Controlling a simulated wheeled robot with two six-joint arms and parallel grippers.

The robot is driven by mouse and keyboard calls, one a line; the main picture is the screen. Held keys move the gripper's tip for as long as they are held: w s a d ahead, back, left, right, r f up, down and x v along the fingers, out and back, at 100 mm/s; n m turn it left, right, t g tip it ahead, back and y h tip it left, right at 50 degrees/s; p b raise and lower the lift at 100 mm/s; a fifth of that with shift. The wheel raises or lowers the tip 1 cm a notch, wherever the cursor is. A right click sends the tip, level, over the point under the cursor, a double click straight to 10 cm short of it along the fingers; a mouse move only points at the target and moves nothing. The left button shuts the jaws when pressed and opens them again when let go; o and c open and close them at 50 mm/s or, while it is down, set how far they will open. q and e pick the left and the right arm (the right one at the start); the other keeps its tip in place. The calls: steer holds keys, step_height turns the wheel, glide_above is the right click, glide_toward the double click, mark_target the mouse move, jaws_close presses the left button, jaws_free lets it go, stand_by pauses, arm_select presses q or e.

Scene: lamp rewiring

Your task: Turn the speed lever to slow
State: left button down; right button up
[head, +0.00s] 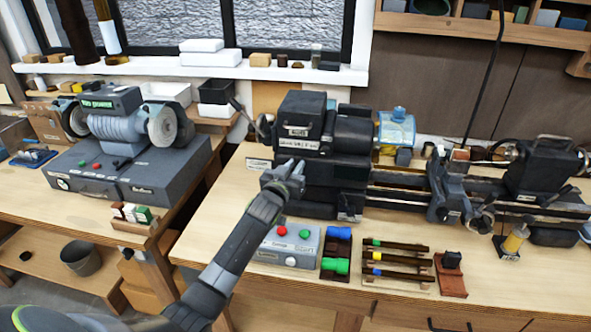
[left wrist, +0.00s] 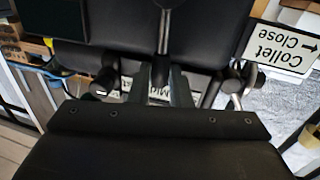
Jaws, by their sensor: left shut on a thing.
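My left gripper (head: 284,172) reaches up to the front left of the lathe's dark headstock (head: 310,130). In the left wrist view its fingers (left wrist: 163,88) are shut on a thin grey lever (left wrist: 163,30), which I take for the speed lever. The lever stands in front of an upside-down label reading "Mid" (left wrist: 150,98), partly hidden by the fingers. In the head view the lever is hidden behind the gripper. My right gripper is not in view.
A collet sign (left wrist: 284,47) is at the right of the left wrist view. A grey control box (head: 290,246) with red and green buttons sits below the headstock, beside tool racks (head: 395,262). A grinder (head: 120,120) stands at left.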

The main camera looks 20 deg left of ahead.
arm_select(q)
steer(key=shift+s+a+f+n+t+y+b, duration=0.2)
steer(key=shift+a+n+b, duration=0.45)
steer(key=shift+n+b, duration=0.65)
steer(key=shift+s+a+f+n+t+y+b, duration=0.25)
steer(key=shift+a+n+b, duration=0.45)
steer(key=shift+b, duration=1.05)
steer(key=shift+a+f+n+t+h+b, duration=0.1)
steer(key=shift+a+f+n+b, duration=0.35)
steer(key=shift+n+b, duration=0.85)
steer(key=shift+r, duration=0.15)
steer(key=c, duration=1.3)
jaws_free()
steer(key=shift+a, duration=0.15)
steer(key=shift+c, duration=0.2)
steer(key=shift+s, duration=0.1)
